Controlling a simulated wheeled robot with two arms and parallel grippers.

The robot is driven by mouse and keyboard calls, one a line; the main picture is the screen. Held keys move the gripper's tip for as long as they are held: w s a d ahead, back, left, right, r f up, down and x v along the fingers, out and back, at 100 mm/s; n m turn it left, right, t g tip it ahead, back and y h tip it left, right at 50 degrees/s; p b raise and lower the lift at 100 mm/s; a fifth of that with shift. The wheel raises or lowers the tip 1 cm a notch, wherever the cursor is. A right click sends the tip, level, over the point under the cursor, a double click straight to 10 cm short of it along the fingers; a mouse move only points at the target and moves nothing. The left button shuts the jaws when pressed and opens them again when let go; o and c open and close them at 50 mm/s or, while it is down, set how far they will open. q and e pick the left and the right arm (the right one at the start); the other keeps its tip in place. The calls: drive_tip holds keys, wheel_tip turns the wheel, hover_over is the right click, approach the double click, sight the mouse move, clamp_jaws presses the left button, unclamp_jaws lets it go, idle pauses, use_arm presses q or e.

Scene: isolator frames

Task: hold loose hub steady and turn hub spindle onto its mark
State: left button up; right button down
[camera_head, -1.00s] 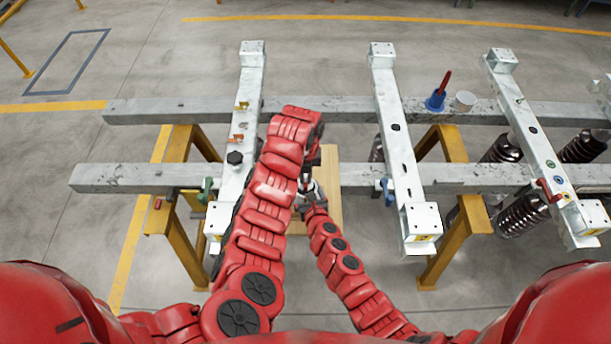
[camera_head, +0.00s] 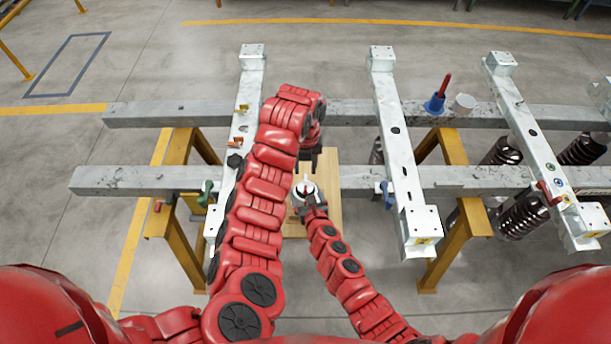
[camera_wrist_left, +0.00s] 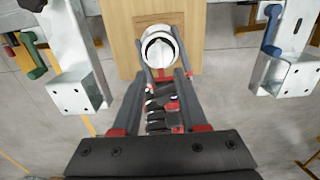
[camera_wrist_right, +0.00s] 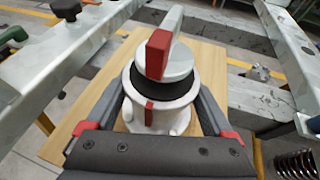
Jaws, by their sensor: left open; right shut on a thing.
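The loose hub (camera_wrist_right: 150,115) is a pale round body with a black band, upright on a wooden board (camera_head: 331,215); it also shows in the head view (camera_head: 303,188). Its hub spindle (camera_wrist_right: 178,62) is a pale disc with a raised bar, red at its near end. A red mark (camera_wrist_right: 149,106) is on the body, almost below the bar's red end, which looks slightly to the right. My right gripper (camera_wrist_right: 162,92) is shut around the hub body. My left gripper (camera_head: 309,160) is open and empty above the hub, apart from it; its fingers show in the left wrist view (camera_wrist_left: 162,73).
Pale metal beams cross a yellow trestle (camera_head: 185,190) on each side. Dark springs (camera_head: 522,213) hang at right. Green and blue clamp handles (camera_head: 388,192) flank the board.

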sight(306, 181)
use_arm(q)
drive_tip(key=shift+r, duration=2.6)
use_arm(e)
unclamp_jaws()
